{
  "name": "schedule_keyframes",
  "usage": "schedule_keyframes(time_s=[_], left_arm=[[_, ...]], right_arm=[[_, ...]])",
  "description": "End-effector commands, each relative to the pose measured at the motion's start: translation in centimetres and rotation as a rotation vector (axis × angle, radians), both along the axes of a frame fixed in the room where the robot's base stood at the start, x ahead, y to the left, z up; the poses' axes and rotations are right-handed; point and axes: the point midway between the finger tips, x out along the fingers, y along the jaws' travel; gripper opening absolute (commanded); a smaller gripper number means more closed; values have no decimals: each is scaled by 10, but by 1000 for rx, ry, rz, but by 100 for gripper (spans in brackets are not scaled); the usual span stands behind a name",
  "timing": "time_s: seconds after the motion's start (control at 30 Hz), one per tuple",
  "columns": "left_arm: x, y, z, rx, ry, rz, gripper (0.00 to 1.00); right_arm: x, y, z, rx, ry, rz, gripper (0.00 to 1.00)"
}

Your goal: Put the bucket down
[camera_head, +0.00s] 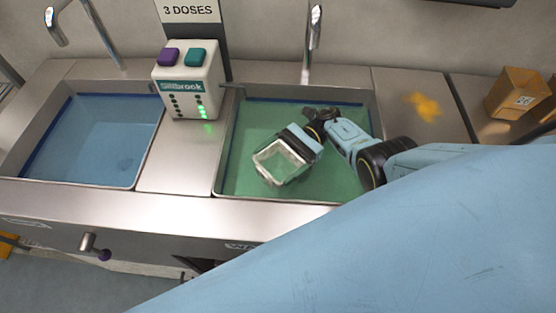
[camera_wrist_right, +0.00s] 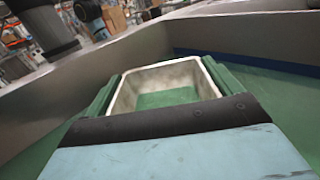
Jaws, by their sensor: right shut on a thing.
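The bucket (camera_head: 283,164) is a small, pale, square-mouthed vessel over the right-hand sink basin, which has green in it (camera_head: 243,180). It looks tilted in the head view. My right gripper (camera_head: 287,155) is shut on it, with the wrist coming in from the right. In the right wrist view the bucket's pale rim (camera_wrist_right: 208,77) sits between the green-looking fingers, and green shows inside the rim. I cannot tell whether its underside touches the green surface. My left gripper is not in view.
The left-hand basin (camera_head: 95,140) looks blue inside. A white dispenser (camera_head: 190,88) with purple and teal buttons stands between the basins, under a "3 DOSES" sign (camera_head: 190,10). A tap (camera_head: 312,40) rises behind the right basin. A cardboard box (camera_head: 516,92) and a yellow patch (camera_head: 425,106) are at right.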

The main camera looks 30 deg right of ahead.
Motion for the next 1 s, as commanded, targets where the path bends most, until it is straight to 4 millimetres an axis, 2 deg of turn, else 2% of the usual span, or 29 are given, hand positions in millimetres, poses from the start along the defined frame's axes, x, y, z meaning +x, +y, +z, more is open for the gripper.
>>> schedule_keyframes(time_s=[0.4, 0.43, 0.5, 0.77, 1.0], left_arm=[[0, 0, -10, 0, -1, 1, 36], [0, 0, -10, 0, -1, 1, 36], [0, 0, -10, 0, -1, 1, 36], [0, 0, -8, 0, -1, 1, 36], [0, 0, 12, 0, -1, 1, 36]], right_arm=[[1, 0, -7, 3, -2, 0, 36], [0, 0, -7, 0, 0, 0, 92], [0, 0, -7, 0, 0, 0, 100], [0, 0, -6, 0, 0, 0, 100], [0, 0, 11, 2, 1, -1, 100]])
